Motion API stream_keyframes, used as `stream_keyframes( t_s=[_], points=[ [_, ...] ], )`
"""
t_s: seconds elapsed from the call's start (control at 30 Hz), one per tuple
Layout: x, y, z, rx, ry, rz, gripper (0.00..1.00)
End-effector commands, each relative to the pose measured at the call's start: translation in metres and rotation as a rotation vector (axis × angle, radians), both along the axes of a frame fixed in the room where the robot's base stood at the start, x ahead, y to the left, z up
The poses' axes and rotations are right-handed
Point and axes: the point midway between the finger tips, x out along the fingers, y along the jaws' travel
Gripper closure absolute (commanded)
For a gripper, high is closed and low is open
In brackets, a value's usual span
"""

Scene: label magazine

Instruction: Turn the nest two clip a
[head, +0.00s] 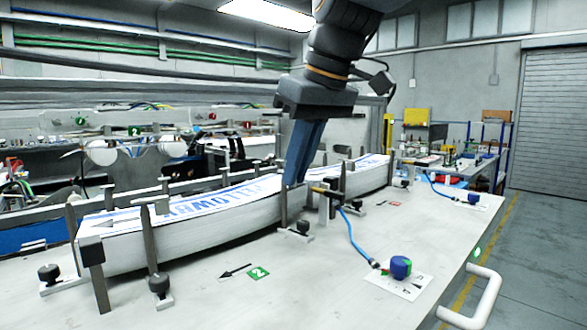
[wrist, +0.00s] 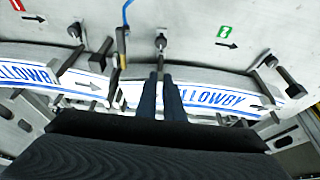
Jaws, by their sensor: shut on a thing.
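My gripper (head: 289,182) points down at the label stack nearest me, with its two blue fingers close together. In the wrist view its fingertips (wrist: 162,82) are closed on a thin upright clip (wrist: 160,62) at the stack's edge. The fingers hide part of the clip and of the white label stack (head: 190,232) with blue lettering.
Other upright clips (head: 150,240) stand along the stack. A brass-coloured fitting (head: 325,191) with a blue hose is just right of my fingers. The hose runs to a blue knob (head: 401,267) on a card. The front of the bench (head: 330,290) is mostly clear.

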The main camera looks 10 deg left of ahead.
Motion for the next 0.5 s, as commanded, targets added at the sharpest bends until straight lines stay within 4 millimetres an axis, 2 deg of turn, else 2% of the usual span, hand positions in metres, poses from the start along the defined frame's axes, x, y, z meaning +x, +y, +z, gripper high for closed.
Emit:
stream_keyframes(
  t_s=[0.2, 0.5],
  points=[
    [0.0030, -0.0020, 0.0005, 0.001, -0.001, 0.090, 1.00],
    [0.0037, -0.0026, 0.0009, 0.000, -0.001, 0.135, 1.00]
  ],
)
